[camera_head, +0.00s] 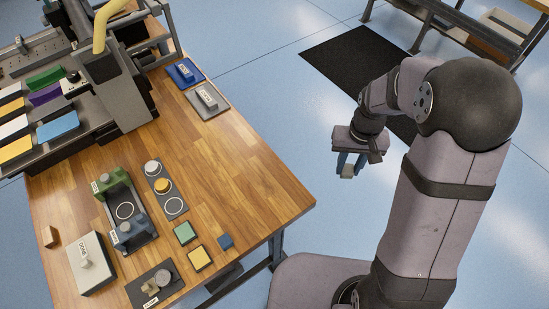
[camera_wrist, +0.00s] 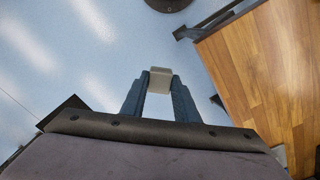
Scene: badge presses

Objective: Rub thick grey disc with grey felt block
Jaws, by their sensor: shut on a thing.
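My gripper (camera_head: 349,160) is out over the blue floor, to the right of the wooden table. Its dark blue fingers are shut on a small light grey block, the grey felt block (camera_head: 347,171). In the wrist view, the felt block (camera_wrist: 160,80) sits between the fingertips of my gripper (camera_wrist: 159,88), over floor. A thick grey disc (camera_head: 163,277) sits on a dark labelled plate (camera_head: 140,295) at the table's front edge. The block and the disc are far apart.
The table (camera_head: 240,165) has clear wood at its right. A green and blue badge press (camera_head: 120,207), a strip with white and yellow discs (camera_head: 174,205), coloured pads (camera_head: 199,258) and a grey DONE box (camera_head: 90,264) stand near the disc. A large machine (camera_head: 115,90) stands behind.

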